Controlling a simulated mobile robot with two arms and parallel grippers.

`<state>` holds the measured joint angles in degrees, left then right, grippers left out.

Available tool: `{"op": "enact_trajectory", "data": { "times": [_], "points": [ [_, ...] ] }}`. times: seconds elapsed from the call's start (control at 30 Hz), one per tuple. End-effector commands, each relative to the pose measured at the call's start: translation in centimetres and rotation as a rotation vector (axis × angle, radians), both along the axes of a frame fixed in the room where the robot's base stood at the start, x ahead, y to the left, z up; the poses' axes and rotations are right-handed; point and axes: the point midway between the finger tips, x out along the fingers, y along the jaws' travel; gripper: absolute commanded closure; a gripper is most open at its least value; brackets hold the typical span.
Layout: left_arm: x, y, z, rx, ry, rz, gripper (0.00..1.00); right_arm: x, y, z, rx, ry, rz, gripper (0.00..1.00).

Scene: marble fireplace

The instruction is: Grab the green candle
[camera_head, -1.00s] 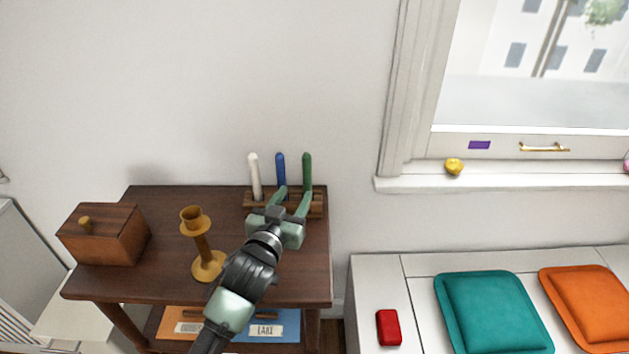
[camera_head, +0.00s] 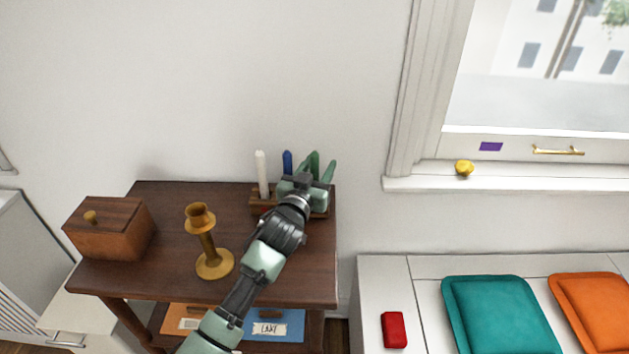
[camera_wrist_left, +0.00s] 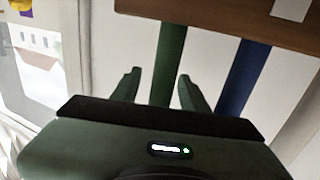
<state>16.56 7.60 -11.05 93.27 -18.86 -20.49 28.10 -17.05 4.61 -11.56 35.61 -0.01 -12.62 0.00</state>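The green candle (camera_head: 315,159) stands upright at the right end of a wooden rack (camera_head: 262,207) on a dark side table, beside a blue candle (camera_head: 287,160) and a white candle (camera_head: 262,173). My left gripper (camera_head: 319,166) is at the green candle and hides its lower part in the head view. In the left wrist view the green candle (camera_wrist_left: 169,56) runs between the open fingers of the left gripper (camera_wrist_left: 158,76), with gaps on both sides. The blue candle (camera_wrist_left: 245,72) is to the right, outside the fingers. My right gripper is not in view.
A brass candlestick (camera_head: 208,243) and a lidded wooden box (camera_head: 108,230) stand on the dark table (camera_head: 165,270). The wall is close behind the rack. A window sill (camera_head: 540,180) and a white bench with cushions are to the right.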

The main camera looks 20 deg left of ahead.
Motion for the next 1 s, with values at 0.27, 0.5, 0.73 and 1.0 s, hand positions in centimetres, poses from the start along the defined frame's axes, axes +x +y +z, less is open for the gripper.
{"op": "enact_trajectory", "data": {
  "times": [0.27,0.5,0.73,1.0],
  "points": [
    [0.0,0.0,0.0,0.000,0.000,0.000,1.00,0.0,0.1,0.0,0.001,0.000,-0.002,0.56],
    [0.0,0.0,0.1,0.000,0.000,0.000,1.00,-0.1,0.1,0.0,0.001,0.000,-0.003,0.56],
    [0.0,0.0,2.0,0.000,-0.003,0.000,1.00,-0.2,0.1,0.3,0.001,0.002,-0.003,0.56],
    [0.0,0.0,8.0,0.001,-0.007,0.000,1.00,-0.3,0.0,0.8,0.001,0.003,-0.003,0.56]
  ]
}}
